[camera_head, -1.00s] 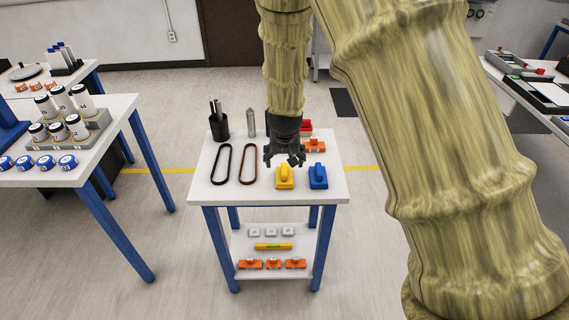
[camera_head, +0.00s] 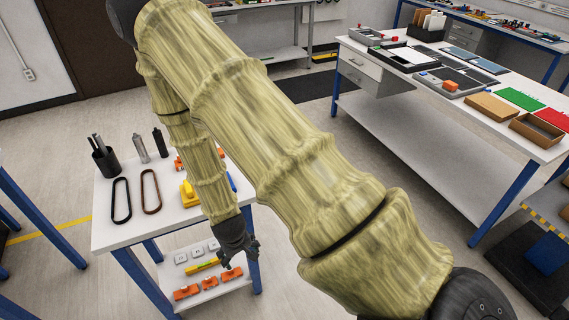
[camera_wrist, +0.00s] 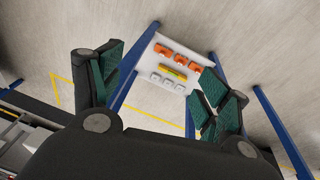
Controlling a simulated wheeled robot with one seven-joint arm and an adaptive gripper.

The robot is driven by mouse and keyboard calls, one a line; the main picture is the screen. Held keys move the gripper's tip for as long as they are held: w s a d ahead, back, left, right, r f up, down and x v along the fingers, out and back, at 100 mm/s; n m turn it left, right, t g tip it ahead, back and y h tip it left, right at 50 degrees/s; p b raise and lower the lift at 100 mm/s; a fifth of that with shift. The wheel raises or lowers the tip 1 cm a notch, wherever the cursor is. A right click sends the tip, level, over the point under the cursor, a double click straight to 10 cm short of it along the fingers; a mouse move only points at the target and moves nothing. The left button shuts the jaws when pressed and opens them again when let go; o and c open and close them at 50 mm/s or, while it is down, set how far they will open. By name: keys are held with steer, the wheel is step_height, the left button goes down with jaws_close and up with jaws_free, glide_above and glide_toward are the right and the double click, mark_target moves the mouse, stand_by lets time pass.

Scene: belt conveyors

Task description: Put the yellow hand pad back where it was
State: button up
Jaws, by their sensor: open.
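The yellow hand pad (camera_head: 188,196) sits on the white top of the small table (camera_head: 112,228), partly hidden behind my arm in the head view. A blue hand pad (camera_head: 231,182) beside it is mostly hidden by my arm. My gripper (camera_head: 240,258) is beyond the table's front edge, pointing down, apart from the yellow pad and empty. The wrist view shows its fingers (camera_wrist: 163,88) spread wide, with nothing between them but the lower shelf (camera_wrist: 152,92) in the distance. The yellow pad is not seen in the wrist view.
The lower shelf holds orange parts (camera_head: 208,282), white blocks (camera_head: 197,252) and a yellow bar (camera_head: 203,265). A long workbench (camera_head: 385,88) with trays is at the right.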

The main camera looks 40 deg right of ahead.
steer(key=s+a+f+g, duration=0.1)
steer(key=s+f, duration=0.3)
steer(key=s, duration=0.7)
steer(key=s+a+f+n+y, duration=0.1)
steer(key=s+f, duration=0.3)
steer(key=s, duration=0.8)
steer(key=shift+s+f+g, duration=0.25)
steer(key=shift+s+g, duration=0.05)
steer(key=shift+g, duration=0.1)
steer(key=shift+f, duration=0.1)
